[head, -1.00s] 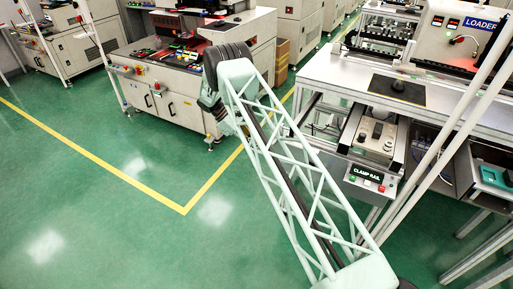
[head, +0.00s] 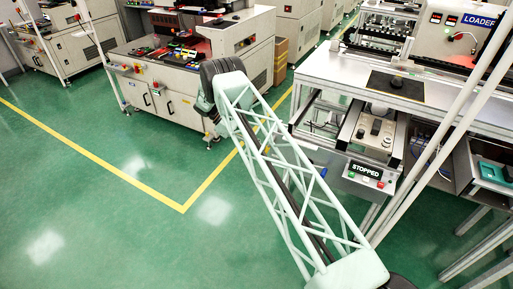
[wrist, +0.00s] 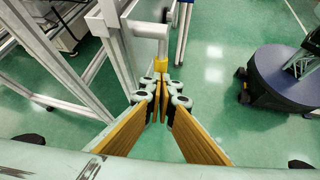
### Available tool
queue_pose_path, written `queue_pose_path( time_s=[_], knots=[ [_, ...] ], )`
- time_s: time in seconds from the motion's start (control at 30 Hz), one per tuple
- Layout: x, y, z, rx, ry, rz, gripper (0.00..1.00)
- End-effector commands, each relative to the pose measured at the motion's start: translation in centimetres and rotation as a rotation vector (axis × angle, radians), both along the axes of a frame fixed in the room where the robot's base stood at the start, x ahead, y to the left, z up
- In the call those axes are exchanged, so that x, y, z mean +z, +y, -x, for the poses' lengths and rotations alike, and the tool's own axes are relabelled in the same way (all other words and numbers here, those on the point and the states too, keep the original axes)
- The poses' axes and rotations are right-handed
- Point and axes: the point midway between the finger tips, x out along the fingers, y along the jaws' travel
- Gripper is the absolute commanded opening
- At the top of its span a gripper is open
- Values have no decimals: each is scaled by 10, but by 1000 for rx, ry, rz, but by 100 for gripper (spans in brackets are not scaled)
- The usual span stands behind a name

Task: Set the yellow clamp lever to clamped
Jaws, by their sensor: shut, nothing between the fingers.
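The yellow clamp lever shows in the wrist view as a yellow end (wrist: 161,66) on a pale grey metal bar (wrist: 150,29). My gripper (wrist: 161,82) is shut and empty, with its fingertips together right at the near side of the yellow end. I cannot tell whether they touch it. In the head view neither my gripper nor the lever can be made out. A small sign (head: 366,170) under the bench there reads STOPPED.
Aluminium frame posts (wrist: 118,45) stand to the left of my gripper in the wrist view. A dark round base (wrist: 292,75) stands on the green floor at the right. In the head view a loader bench (head: 440,105) stands at the right. Open floor lies at the left.

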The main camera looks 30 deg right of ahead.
Motion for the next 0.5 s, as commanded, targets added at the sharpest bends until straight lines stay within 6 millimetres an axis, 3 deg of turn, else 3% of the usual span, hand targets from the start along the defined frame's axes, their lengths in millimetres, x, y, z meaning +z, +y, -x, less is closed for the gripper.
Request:
queue_pose_path(
  time_s=[0.5],
  knots=[
    [-15,-21,18,-13,1,-1,0]
  ],
)
